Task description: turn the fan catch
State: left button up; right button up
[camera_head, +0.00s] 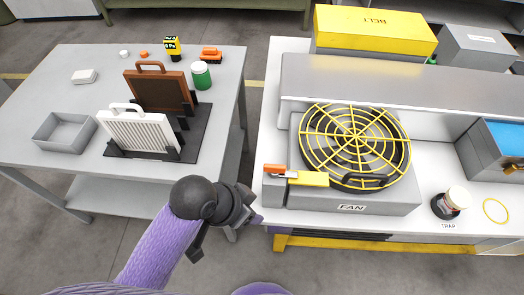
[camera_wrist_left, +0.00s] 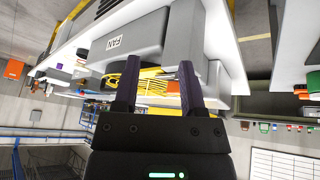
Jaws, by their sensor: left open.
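The fan (camera_head: 355,140) sits in a grey housing labelled FAN on the white bench, under a round yellow wire guard. The catch (camera_head: 308,178) is at the housing's front left corner, with a yellow plate and an orange end (camera_head: 275,169) pointing left. My left gripper (camera_head: 254,204) is in front of and left of the catch, apart from it. In the left wrist view, my left gripper (camera_wrist_left: 158,68) is open with nothing between its fingers. Beyond them the yellow guard (camera_wrist_left: 152,84) and the FAN housing (camera_wrist_left: 125,40) show, tilted. My right gripper is out of view.
A grey table (camera_head: 50,140) on the left holds a brown and a white filter panel in a black rack, a grey tray and small items. A yellow BELT box (camera_head: 375,32) stands behind the fan. A TRAP jar (camera_head: 452,202) stands right of it. A floor gap separates table and bench.

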aim_at(274, 165)
pick_arm(q)
jog(key=w+r+m+g, duration=0.3)
jog(key=w+r+m, duration=0.55)
jog(key=w, duration=0.25)
jog(key=shift+m, duration=0.45)
jog(key=b+x, duration=0.2)
jog(key=x, duration=0.8)
jog(key=shift+w+d+f, duration=0.1)
jog(key=shift+d+f, duration=0.05)
jog(key=shift+d, duration=0.15)
grip_shut()
